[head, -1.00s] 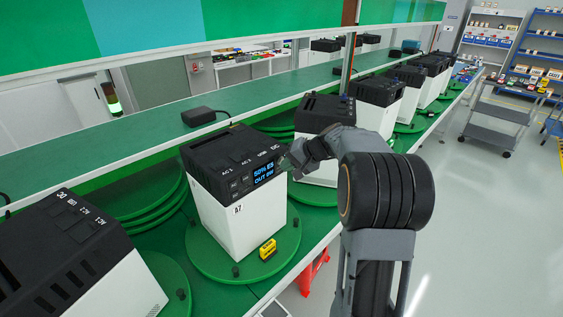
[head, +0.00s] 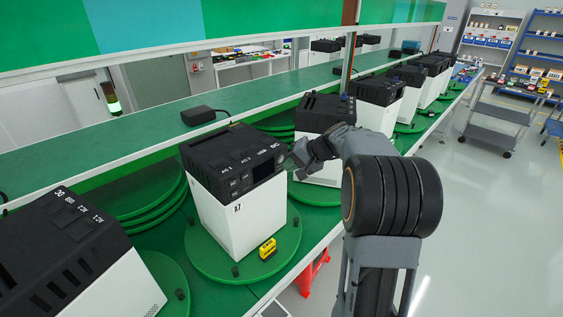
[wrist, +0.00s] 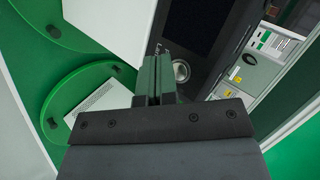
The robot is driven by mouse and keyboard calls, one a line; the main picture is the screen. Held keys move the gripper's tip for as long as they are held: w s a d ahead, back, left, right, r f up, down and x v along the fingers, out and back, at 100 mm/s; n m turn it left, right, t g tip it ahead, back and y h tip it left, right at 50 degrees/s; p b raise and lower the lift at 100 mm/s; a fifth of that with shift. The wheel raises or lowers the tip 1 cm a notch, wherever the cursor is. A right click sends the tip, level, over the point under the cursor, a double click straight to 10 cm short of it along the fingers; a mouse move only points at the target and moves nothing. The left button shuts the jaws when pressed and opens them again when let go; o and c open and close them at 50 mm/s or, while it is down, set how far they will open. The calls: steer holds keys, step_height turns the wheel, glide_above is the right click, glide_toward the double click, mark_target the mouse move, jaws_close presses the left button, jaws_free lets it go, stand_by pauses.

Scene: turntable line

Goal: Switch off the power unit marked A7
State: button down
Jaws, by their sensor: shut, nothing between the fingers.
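The power unit marked A7 (head: 228,222) is a white box with a black top section, upright on a green turntable (head: 212,270) in the head view. Its label shows on the white front edge. Its display (head: 264,170) is dark. My gripper (head: 296,160) is at the right side of the black section, close to the display. In the wrist view my shut, empty fingers (wrist: 158,78) point at the black panel, just beside a round silver button (wrist: 181,71). The dark display (wrist: 190,25) shows above it. I cannot tell whether the fingertips touch the panel.
A second unit (head: 75,255) stands at the near left, and another (head: 322,115) stands just behind my gripper. A yellow block (head: 267,248) sits on the turntable by A7. A black adapter (head: 198,115) lies on the shelf.

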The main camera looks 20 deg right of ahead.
steer(key=shift+s+d+b, duration=0.35)
steer(key=shift+s, duration=0.4)
steer(key=shift+s+d+b, duration=0.3)
steer(key=shift+s+b, duration=0.1)
steer(key=shift+s, duration=0.35)
steer(key=shift+s+d+b, duration=0.35)
steer(key=shift+s, duration=0.4)
